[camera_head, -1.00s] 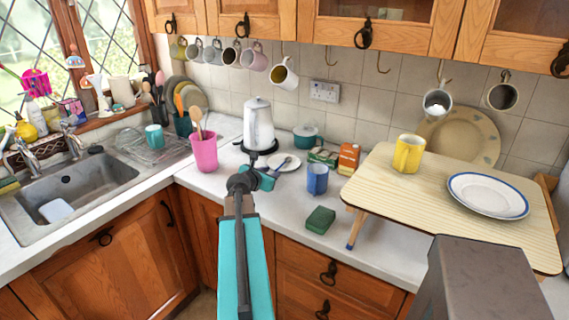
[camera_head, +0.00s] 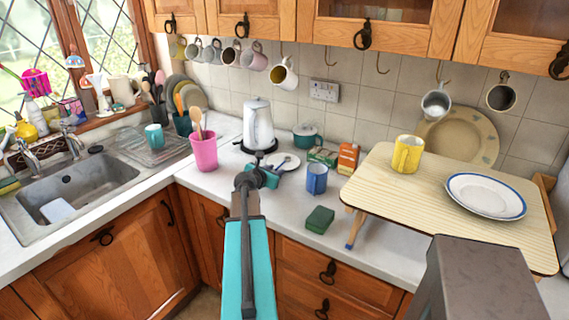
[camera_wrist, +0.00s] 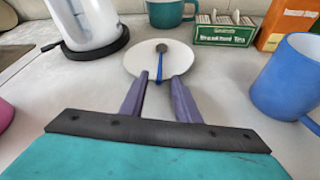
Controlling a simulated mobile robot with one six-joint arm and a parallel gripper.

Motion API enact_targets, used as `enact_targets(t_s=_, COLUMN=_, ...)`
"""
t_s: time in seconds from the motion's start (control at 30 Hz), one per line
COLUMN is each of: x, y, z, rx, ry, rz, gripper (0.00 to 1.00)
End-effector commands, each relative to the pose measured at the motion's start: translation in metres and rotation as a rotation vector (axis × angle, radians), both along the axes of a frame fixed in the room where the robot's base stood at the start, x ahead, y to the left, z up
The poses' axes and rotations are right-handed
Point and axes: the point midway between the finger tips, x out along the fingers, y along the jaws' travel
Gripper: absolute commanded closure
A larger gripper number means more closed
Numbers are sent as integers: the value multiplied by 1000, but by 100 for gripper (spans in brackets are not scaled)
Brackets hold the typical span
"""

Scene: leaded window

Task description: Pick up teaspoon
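The teaspoon (camera_wrist: 160,62) has a dark bowl and a blue handle. It lies on a small white saucer (camera_wrist: 134,57), with its handle pointing toward my gripper in the wrist view. My gripper (camera_wrist: 160,78) is open, with its two fingers on either side of the handle's near end in that view. I cannot tell how far above the handle the fingers are. In the head view my gripper (camera_head: 271,171) is at the near left edge of the saucer (camera_head: 290,158) and hides most of the teaspoon.
A white kettle (camera_wrist: 88,22) stands left of the saucer. A teal pot (camera_wrist: 168,13), a green tea box (camera_wrist: 224,32) and an orange box (camera_wrist: 287,20) stand behind. A blue mug (camera_wrist: 287,80) is close on the right. A green sponge (camera_head: 320,219) lies nearer the counter edge.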

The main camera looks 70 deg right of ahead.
Motion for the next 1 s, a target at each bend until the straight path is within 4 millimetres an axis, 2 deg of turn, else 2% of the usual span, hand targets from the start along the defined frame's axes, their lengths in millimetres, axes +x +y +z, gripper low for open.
enact_targets(t_s=0.07, x=0, y=0, z=0, rx=0, ry=0, rz=0, gripper=71)
enact_targets(t_s=0.1, x=0, y=0, z=0, rx=0, ry=0, rz=0, gripper=74)
enact_targets(t_s=0.27, x=0, y=0, z=0, rx=0, ry=0, rz=0, gripper=100)
enact_targets(t_s=0.7, x=1, y=1, z=2, rx=0, ry=1, rz=1, gripper=100)
enact_targets(t_s=1.0, x=3, y=1, z=16, rx=0, ry=0, rz=5, gripper=100)
